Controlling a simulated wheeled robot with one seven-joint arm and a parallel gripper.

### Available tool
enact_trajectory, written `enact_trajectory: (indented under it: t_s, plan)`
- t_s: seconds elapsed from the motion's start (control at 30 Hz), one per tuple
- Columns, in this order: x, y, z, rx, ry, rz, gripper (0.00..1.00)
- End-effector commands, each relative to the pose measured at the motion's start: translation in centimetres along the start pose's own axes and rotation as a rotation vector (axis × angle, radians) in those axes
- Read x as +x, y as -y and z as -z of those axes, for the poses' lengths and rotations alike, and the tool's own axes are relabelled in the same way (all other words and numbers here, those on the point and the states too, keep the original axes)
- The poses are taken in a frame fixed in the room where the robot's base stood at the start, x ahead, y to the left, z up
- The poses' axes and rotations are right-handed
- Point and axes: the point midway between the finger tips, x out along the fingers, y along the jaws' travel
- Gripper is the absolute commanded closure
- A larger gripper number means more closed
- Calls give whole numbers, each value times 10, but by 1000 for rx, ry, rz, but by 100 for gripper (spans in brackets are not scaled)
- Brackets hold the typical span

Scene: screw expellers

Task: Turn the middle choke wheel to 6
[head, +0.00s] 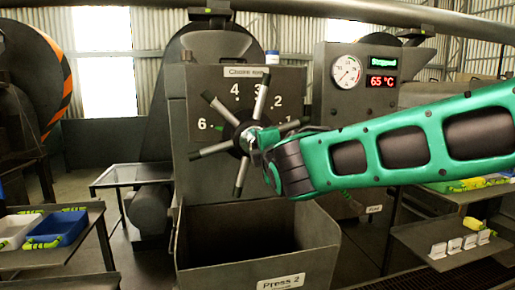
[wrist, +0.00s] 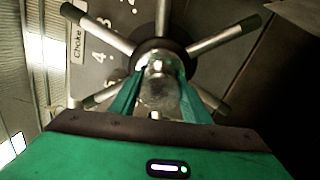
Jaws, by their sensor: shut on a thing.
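The choke wheel (head: 214,101) is a dark hub with several metal spokes with dark tips, mounted on the grey front of the press. A dial with numbers (head: 236,88) sits behind it; 6, 4, 3 and 2 show. A green mark (head: 217,127) lies beside the 6. My gripper (head: 262,140) reaches in from the right at the hub. In the wrist view, its two green fingers (wrist: 157,92) are shut on the round metal hub knob (wrist: 157,70) at the wheel's centre. My gripper hides part of the wheel's lower right in the head view.
An open grey bin labelled Press 2 (head: 330,255) stands below the wheel. A panel (head: 322,100) with a round gauge (head: 346,71) and displays reading "Stopped" and "65 °C" is to the right. Side tables hold a blue tray (head: 57,229) at left and white blocks (head: 438,250) at right.

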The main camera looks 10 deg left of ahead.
Motion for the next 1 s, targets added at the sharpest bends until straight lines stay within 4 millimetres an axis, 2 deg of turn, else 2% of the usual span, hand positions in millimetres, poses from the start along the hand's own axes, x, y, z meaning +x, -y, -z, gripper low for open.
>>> enact_trajectory:
  t_s: [0.03,0.27,0.3,0.37,0.4,0.77,0.87,1.0]
  plan:
    - [-2,6,6,-4,-10,12,97]
    - [-2,6,6,-3,-11,13,97]
    - [-2,6,6,-3,-11,13,55]
    - [-1,6,6,-3,-11,14,40]
    - [-1,6,6,-2,-10,13,38]
    - [-5,2,3,-1,-5,5,38]
    - [-17,2,2,0,-5,5,38]
    - [-42,2,3,-1,-7,4,38]
